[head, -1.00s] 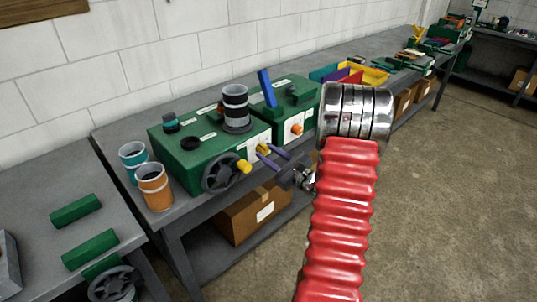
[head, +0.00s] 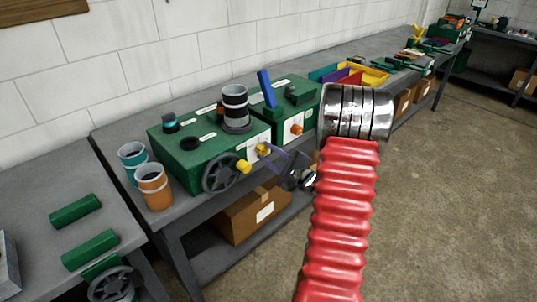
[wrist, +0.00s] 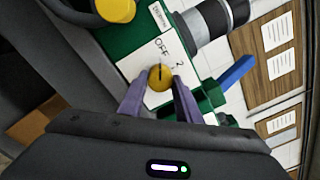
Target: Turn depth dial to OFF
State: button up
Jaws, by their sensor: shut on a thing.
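The depth dial is a small yellow knob (head: 263,149) on the white front label of a green machine (head: 195,172). In the wrist view the dial (wrist: 160,77) sits at the middle of the label, with a dark line on its face. The printed OFF is just above it and a 2 to its upper right. My gripper (wrist: 160,92) has its two purple fingers on either side of the dial and is shut on it. In the head view my gripper (head: 267,154) reaches the dial from the right. Other dial marks are hidden or too small to read.
A handwheel with a yellow handle (head: 243,167) is close left of the dial. A second green machine (head: 295,118) with an orange knob (head: 297,129) stands to the right. Orange (head: 154,188) and teal (head: 131,164) cans stand at the bench's left end.

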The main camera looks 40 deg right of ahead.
jog(key=shift+a+f, duration=0.1)
jog(key=o, duration=1.1)
jog(key=shift+c, duration=0.2)
jog(key=s, duration=1.3)
jog(key=shift+s, duration=0.4)
jog(key=shift+f, duration=0.1)
